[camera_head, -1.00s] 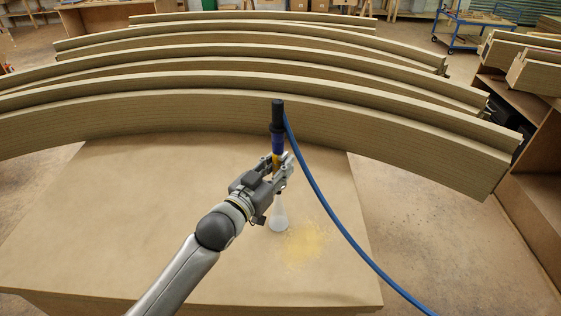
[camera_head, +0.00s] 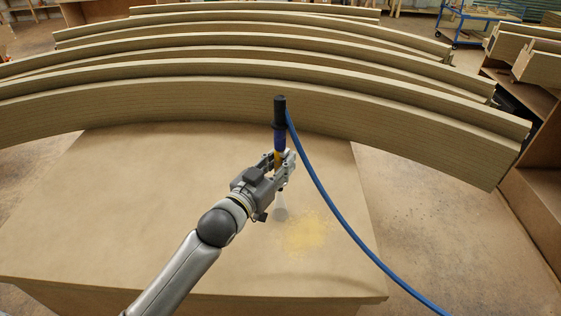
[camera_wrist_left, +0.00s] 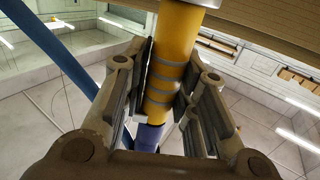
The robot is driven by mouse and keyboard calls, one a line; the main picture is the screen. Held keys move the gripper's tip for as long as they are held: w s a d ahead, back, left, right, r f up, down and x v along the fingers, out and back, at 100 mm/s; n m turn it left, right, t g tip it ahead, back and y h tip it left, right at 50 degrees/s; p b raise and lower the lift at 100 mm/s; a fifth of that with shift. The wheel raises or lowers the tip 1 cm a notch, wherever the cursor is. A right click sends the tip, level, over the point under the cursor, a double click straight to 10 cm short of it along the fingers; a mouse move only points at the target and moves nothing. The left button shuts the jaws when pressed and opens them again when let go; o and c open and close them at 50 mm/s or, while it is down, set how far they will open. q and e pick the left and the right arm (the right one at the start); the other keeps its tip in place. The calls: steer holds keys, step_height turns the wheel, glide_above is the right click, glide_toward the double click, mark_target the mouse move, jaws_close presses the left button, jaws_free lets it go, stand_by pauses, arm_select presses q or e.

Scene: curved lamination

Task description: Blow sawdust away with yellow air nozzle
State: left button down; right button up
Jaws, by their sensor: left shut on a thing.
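My left gripper (camera_head: 281,172) is shut on the yellow air nozzle (camera_head: 277,158), which it holds upright above the table. In the left wrist view the fingers close on both sides of the ribbed yellow body (camera_wrist_left: 170,70), with a blue part (camera_wrist_left: 149,136) beyond it. In the head view the nozzle has a blue section and a black end at the top, where a blue hose (camera_head: 334,212) joins. A faint whitish cone (camera_head: 280,214) shows below the gripper. The yellow sawdust (camera_head: 306,234) lies in a patch on the table, just right of the cone. My right gripper is not in view.
The wooden table (camera_head: 120,220) is otherwise bare. Several long curved wooden beams (camera_head: 230,105) stand behind its far edge, close to the nozzle's top. The hose runs down right across the table's edge. A blue cart (camera_head: 470,25) stands far back right.

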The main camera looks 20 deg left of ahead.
arm_select(q)
steer(key=shift+s+r, duration=0.1)
steer(key=shift+r, duration=0.1)
stand_by(0.3)
steer(key=w+d+p, duration=0.1)
steer(key=w+d, duration=0.1)
steer(key=d, duration=0.4)
steer(key=shift+d, duration=0.35)
stand_by(0.6)
steer(key=w+d, duration=0.2)
steer(key=d, duration=0.4)
steer(key=shift+d, duration=0.4)
steer(key=shift+s, duration=0.2)
stand_by(0.4)
